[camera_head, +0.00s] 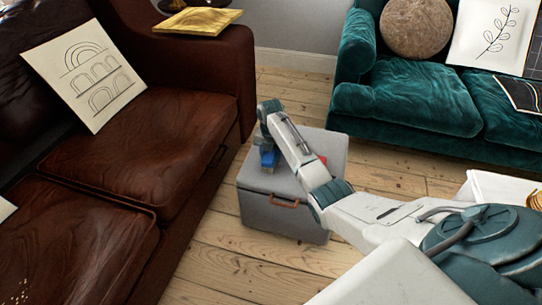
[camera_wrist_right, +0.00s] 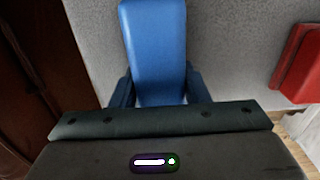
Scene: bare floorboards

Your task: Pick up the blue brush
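The blue brush (camera_head: 268,158) is at the top of the grey box (camera_head: 262,209), below my right wrist in the head view. In the right wrist view the blue brush (camera_wrist_right: 156,45) runs up from between my right gripper's dark fingers (camera_wrist_right: 161,92). The fingers lie against both its sides, with no gap visible. My right gripper (camera_head: 267,150) points down over the box in the head view, mostly hidden by the wrist. Whether the brush touches the box cannot be told. My left gripper is not in view.
A red object (camera_wrist_right: 300,62) lies on the box beside the brush; it also shows partly behind my forearm (camera_head: 322,160). A brown leather sofa (camera_head: 165,140) stands at left, a teal sofa (camera_head: 420,95) at back right. Bare floorboards (camera_head: 385,170) lie between them.

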